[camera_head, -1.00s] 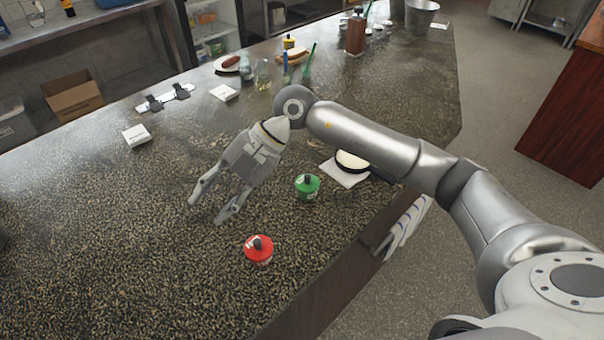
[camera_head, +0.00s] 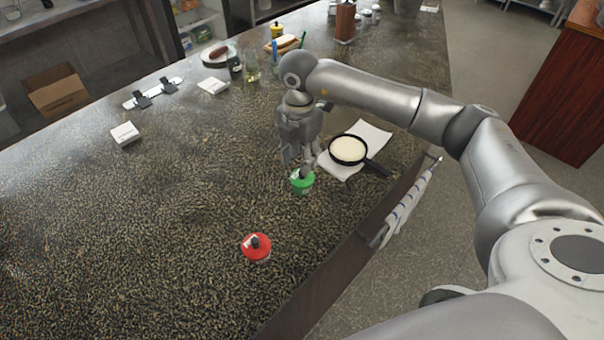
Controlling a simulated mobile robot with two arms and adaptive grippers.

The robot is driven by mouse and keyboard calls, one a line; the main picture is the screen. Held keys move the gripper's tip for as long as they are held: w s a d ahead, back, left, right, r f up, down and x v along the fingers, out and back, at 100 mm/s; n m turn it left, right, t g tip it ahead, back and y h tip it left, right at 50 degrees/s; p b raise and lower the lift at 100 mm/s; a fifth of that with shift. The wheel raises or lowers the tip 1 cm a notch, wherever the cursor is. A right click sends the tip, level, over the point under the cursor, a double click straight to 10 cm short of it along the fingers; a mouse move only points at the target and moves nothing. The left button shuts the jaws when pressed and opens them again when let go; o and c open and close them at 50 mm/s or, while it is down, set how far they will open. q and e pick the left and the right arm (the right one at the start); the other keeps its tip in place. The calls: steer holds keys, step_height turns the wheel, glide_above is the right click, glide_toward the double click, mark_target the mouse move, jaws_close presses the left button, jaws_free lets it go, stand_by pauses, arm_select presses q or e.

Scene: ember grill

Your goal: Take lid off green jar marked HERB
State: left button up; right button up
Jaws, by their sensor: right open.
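The green jar (camera_head: 302,186) stands upright on the dark speckled counter, with its green lid and dark knob on top. Its marking is too small to read. My right gripper (camera_head: 297,163) points down just behind and over the jar's lid. Its fingers are open, and one finger comes close to the lid's knob; I cannot tell if it touches. The gripper holds nothing that I can see. My left gripper is not in view.
A red-lidded jar (camera_head: 256,247) stands nearer, left of the green jar. A black pan (camera_head: 348,150) with pale contents sits on white cloth to the right. A striped towel (camera_head: 408,208) hangs at the counter's edge. The counter's left is mostly clear.

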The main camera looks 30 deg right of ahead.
mark_target(297, 179)
steer(key=f, duration=0.1)
steer(key=f+p, duration=0.2)
steer(key=shift+s+d+f, duration=0.2)
steer(key=shift+s, duration=0.05)
steer(key=shift+f, duration=0.55)
jaws_close()
